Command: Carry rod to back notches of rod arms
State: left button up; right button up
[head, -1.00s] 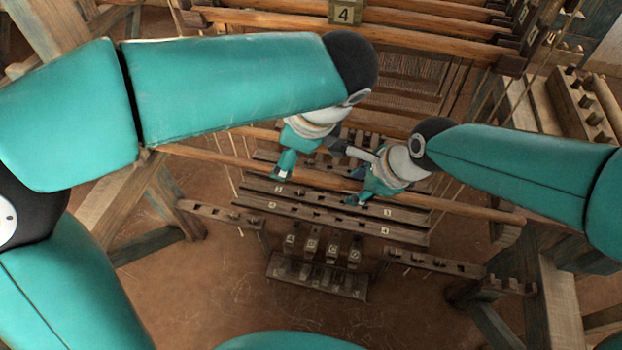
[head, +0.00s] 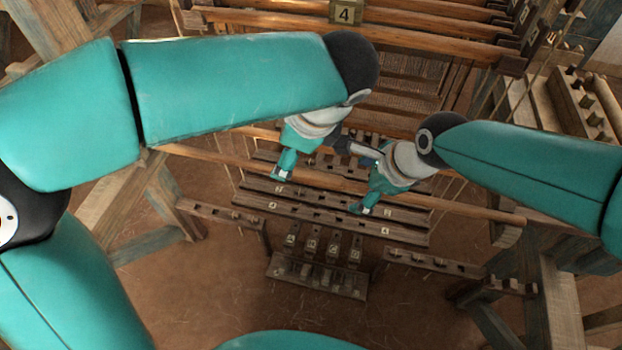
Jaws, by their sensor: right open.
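A long, round wooden rod (head: 445,204) slants across the loom from left to lower right and passes behind my grippers. Two notched wooden arms stand nearer than the rod, the left one (head: 212,211) and the right one (head: 432,262). My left gripper (head: 284,168) is over the rod left of its middle; its forearm and wrist hide part of it, and I cannot tell whether it holds the rod. My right gripper (head: 366,203) is open at the rod, right of the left gripper. Whether its fingers touch the rod is unclear.
Slotted dark boards (head: 330,208) with number tags lie beneath the grippers. Several small tagged blocks (head: 312,243) stand nearer, by a slotted base (head: 318,277). Loom beams (head: 420,39) cross the back. Thin cords hang near both sides. The earth floor (head: 200,290) is open in front.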

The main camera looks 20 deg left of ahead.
jog(key=v, duration=1)
jog(key=shift+r, duration=0.25)
